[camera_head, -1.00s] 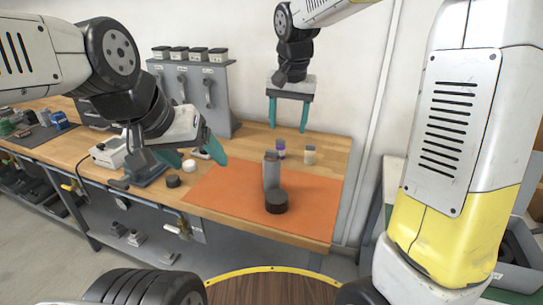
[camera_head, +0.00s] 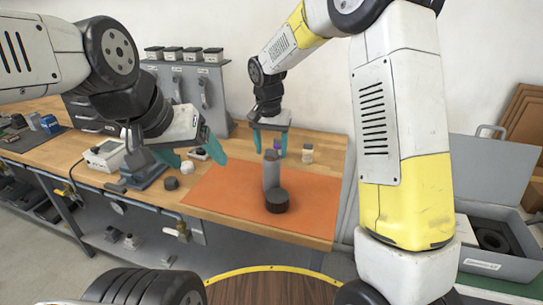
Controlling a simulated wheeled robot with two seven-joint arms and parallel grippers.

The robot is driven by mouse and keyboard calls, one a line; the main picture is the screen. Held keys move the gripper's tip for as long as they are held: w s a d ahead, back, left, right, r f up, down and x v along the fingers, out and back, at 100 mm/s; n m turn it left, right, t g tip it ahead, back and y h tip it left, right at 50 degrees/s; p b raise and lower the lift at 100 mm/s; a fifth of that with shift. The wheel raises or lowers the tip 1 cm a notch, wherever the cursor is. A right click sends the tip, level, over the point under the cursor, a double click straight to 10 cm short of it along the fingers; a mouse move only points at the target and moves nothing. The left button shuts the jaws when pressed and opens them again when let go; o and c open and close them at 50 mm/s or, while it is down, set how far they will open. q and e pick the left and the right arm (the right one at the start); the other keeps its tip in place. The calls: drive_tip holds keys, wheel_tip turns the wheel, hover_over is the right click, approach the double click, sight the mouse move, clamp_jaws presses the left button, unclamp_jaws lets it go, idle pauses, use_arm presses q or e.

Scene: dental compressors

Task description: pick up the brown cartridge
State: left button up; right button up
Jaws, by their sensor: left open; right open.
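No plainly brown cartridge can be told at this size. A squat, very dark cylinder (camera_head: 277,201) stands on the orange mat (camera_head: 225,198). A taller grey cylinder (camera_head: 271,172) stands just behind it. A small purple-marked container (camera_head: 278,146) and a small pale jar (camera_head: 307,154) stand farther back on the wood. My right gripper (camera_head: 270,146) points down, open and empty, above and behind the grey cylinder; its right finger partly covers the purple-marked container. My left gripper (camera_head: 201,160) is open and empty over the bench, left of the mat.
A grey rack (camera_head: 208,92) stands against the wall at the back left. A black puck (camera_head: 171,183) and a white puck (camera_head: 187,167) lie left of the mat. An open grey case (camera_head: 500,225) stands at right. Much of the mat is clear.

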clamp_jaws()
drive_tip(key=shift+r, duration=0.1)
idle(0.4)
